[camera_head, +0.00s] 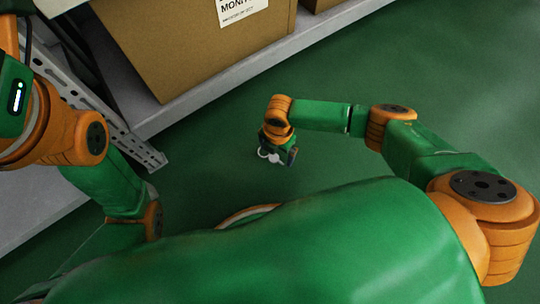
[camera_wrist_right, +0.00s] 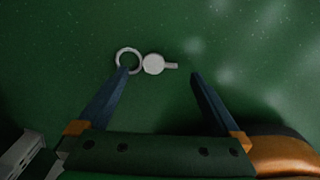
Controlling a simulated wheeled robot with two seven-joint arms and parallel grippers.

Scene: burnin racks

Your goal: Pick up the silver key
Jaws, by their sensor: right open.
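The silver key (camera_wrist_right: 153,64) lies on the green floor with a ring (camera_wrist_right: 128,54) at its left end, in the right wrist view. In the head view the key and ring show as a small pale shape (camera_head: 270,156) by my right gripper (camera_head: 279,155). In the right wrist view my right gripper (camera_wrist_right: 160,72) is open, its two fingers spread with the key and ring at and beyond the tips. The left fingertip overlaps the ring's lower edge in the picture; I cannot tell if they touch. My left gripper is not visible; only the left arm shows.
A grey shelf (camera_head: 215,92) with a labelled cardboard box (camera_head: 180,45) stands at the upper left. A perforated metal upright (camera_head: 150,158) juts out near the left arm. The green floor (camera_head: 400,75) to the right is clear.

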